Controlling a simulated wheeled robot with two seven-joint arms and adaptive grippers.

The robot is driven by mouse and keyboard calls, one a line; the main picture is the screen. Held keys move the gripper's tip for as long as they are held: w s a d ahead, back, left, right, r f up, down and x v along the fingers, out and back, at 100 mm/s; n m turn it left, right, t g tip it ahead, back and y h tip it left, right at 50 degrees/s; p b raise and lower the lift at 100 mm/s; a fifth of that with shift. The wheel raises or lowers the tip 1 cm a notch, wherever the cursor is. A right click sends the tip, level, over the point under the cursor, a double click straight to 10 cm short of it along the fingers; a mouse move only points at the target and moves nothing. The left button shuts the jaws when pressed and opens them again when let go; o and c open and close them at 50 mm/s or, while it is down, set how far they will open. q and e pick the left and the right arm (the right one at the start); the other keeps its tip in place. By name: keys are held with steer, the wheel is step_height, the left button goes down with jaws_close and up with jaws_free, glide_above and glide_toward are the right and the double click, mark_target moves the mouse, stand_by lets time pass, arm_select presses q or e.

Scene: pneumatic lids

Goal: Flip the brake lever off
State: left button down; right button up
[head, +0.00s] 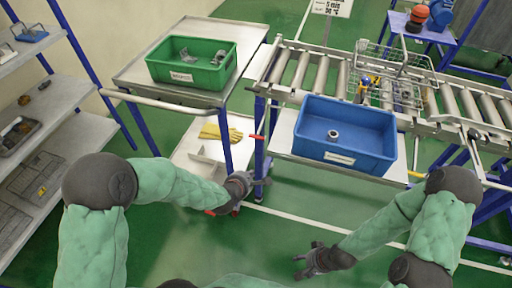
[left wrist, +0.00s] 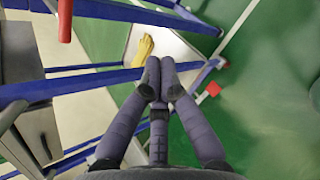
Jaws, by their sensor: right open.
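Two small red parts stand out by the grey cart (head: 128,78). A red bar (head: 256,137) sticks out at its right side, and a red piece (head: 236,211) is low by the leg. I cannot tell which is the brake lever. In the left wrist view a red end (left wrist: 65,20) is at upper left and a red piece (left wrist: 212,89) lies right of the fingers. My left gripper (head: 260,181) is beside the cart's right leg. Its fingers (left wrist: 159,78) are together with nothing visible between them. My right gripper (head: 305,264) is open and empty above the floor.
A green bin (head: 222,75) stands on the cart, and yellow gloves (head: 220,133) lie on its lower shelf. A blue bin (head: 345,168) stands on a shelf before the roller conveyor (head: 310,74). A wire basket (head: 395,62) is on the rollers. Shelving (head: 75,110) is at left.

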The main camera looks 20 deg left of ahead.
arm_select(q)
step_height(320, 180, up, 6)
steer(key=w+a+n+t, duration=0.1)
steer(key=w+n+t, duration=0.2)
steer(key=n, duration=0.5)
steer(key=b+x, duration=0.3)
steer(key=x, duration=0.6)
steer(key=shift+w+a+f+y+b, duration=0.25)
steer(key=shift+f+y+b, duration=0.1)
steer(key=shift+y+b, duration=0.05)
steer(key=shift+r, duration=0.1)
step_height(320, 180, up, 3)
steer(key=g+p, duration=0.1)
steer(key=p, duration=0.4)
steer(key=shift+s+g, duration=0.2)
steer(key=shift+g, duration=0.2)
